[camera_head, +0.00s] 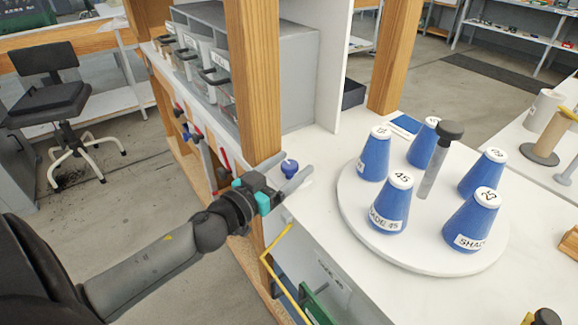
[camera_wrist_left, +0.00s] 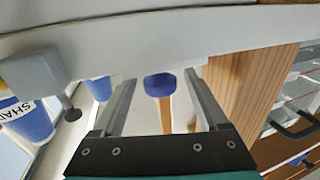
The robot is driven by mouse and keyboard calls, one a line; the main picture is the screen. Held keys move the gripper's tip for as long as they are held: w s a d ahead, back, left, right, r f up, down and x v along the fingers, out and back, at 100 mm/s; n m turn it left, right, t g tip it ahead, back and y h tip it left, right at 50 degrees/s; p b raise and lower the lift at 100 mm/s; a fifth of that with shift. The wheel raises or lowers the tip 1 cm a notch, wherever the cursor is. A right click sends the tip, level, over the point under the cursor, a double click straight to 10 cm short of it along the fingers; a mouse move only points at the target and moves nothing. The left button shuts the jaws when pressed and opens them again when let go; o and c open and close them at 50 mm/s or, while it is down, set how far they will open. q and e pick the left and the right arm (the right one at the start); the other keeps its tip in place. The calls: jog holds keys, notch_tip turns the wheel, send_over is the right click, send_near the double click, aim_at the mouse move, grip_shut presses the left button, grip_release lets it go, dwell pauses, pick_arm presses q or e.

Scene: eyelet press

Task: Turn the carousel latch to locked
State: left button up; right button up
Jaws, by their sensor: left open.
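The carousel (camera_head: 420,262) is a round white disc on the white table, with several blue cones and a grey centre post with a black top (camera_head: 450,132). Locked or unlocked marks are not readable. My right gripper is out of view.
A wooden post (camera_head: 254,85) and a grey drawer unit (camera_head: 280,70) stand close behind my left gripper. A yellow bent rod (camera_head: 287,283) hangs below the table edge. A blue cone (camera_head: 386,206) stands on the near side of the disc.

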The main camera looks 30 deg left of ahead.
pick_arm(q)
jog(key=c, duration=0.6)
grip_shut()
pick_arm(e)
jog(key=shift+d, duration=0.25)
